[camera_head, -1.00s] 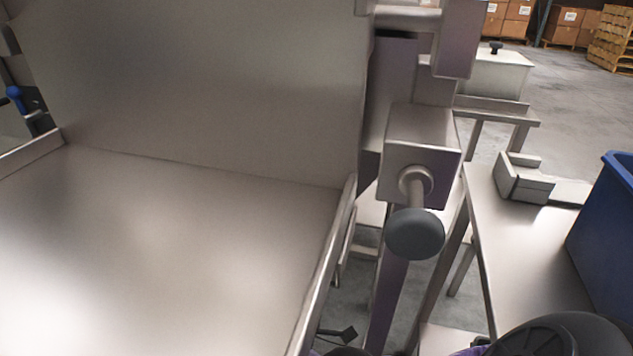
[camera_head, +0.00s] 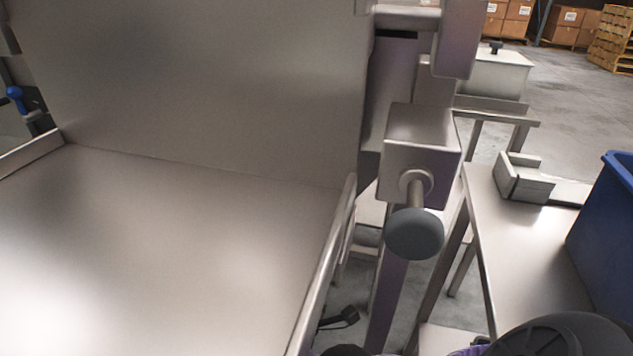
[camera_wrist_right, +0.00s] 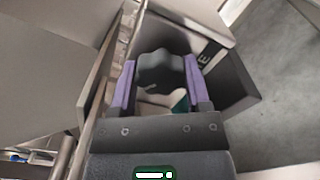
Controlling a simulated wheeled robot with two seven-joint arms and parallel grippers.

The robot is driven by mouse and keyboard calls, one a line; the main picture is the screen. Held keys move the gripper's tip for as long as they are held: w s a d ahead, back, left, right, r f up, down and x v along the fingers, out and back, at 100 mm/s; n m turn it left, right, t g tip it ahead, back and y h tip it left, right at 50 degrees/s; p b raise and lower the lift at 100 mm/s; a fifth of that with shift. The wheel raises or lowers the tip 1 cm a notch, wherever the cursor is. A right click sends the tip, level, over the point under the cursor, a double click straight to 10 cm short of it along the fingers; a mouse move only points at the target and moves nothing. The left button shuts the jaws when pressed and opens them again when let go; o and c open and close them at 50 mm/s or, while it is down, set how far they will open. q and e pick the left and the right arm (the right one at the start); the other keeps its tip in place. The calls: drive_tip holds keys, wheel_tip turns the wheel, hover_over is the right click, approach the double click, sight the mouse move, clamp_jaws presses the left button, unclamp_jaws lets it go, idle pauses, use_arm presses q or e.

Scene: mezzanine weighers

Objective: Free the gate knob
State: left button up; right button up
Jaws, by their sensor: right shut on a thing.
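In the right wrist view, a dark lobed knob (camera_wrist_right: 160,72) sits between the purple fingers of my right gripper (camera_wrist_right: 160,80). The gripper is shut on it. What the knob is fixed to is mostly hidden; something pale and a teal patch show below it. In the head view, a round grey knob (camera_head: 414,234) stands out on a short metal shaft from a square steel block (camera_head: 421,170) on a post. No gripper touches that round knob. My right gripper's hold is not visible in the head view. My left gripper is not in view.
A large steel pan (camera_head: 170,240) with a raised rim fills the left of the head view. A steel table (camera_head: 510,250) with a blue bin (camera_head: 610,240) stands at right. A small dark angled thing (camera_head: 342,318) shows low beside the pan. A dark box (camera_wrist_right: 238,85) stands right of the gripper.

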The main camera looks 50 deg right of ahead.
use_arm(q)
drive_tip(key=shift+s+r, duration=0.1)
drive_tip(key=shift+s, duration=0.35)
use_arm(e)
drive_tip(key=shift+n, duration=0.4)
drive_tip(key=o, duration=1.3)
use_arm(q)
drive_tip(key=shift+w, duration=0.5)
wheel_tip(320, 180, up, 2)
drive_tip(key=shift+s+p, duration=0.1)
drive_tip(key=shift+p, duration=1.1)
use_arm(e)
drive_tip(key=v, duration=1)
